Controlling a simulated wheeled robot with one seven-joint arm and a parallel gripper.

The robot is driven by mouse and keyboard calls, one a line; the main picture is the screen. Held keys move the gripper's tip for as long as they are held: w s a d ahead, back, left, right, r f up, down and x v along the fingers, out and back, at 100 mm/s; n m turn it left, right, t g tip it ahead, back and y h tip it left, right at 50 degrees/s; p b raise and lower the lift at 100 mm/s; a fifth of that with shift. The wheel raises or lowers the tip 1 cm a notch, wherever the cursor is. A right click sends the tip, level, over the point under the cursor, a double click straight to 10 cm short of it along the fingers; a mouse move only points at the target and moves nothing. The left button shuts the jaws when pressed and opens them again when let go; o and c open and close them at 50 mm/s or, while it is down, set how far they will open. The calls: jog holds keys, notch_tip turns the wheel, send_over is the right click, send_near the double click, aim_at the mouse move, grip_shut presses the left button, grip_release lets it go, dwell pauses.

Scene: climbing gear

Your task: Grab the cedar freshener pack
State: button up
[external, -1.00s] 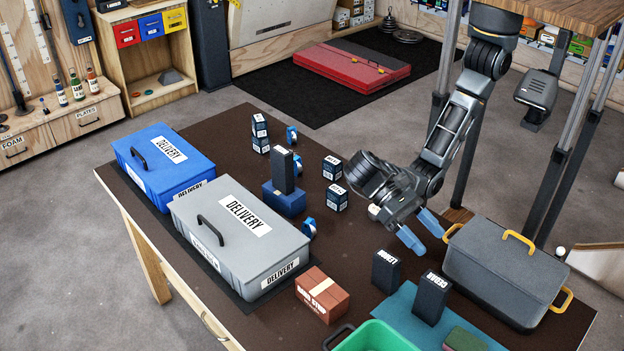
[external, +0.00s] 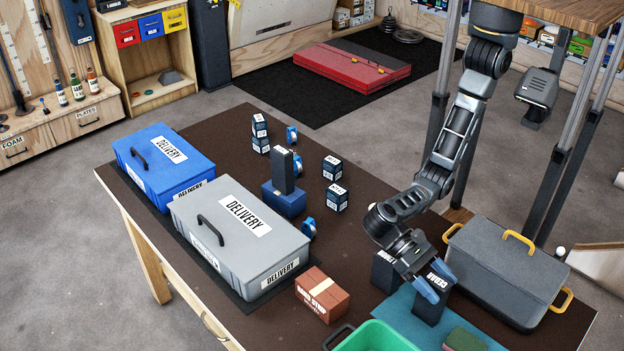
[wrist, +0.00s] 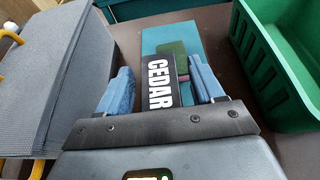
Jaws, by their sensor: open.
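The cedar freshener pack (external: 431,300) is a dark upright box with white CEDAR lettering, standing at the edge of a teal mat (external: 397,306). My gripper (external: 436,283) is over its top, with a blue finger on either side. In the wrist view the pack (wrist: 160,85) shows between the two open fingers (wrist: 163,88), with a narrow gap visible at the left finger; contact on the right side is unclear.
A grey bin with yellow handles (external: 500,275) stands close on the right. A green crate (external: 375,338) is at the front, and a reddish-brown box (external: 322,295) is to the left. A green block (external: 463,340) lies on the mat.

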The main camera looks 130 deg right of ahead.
jog(key=shift+a+f, duration=0.25)
jog(key=shift+a, duration=0.35)
jog(key=shift+c, duration=0.3)
grip_shut()
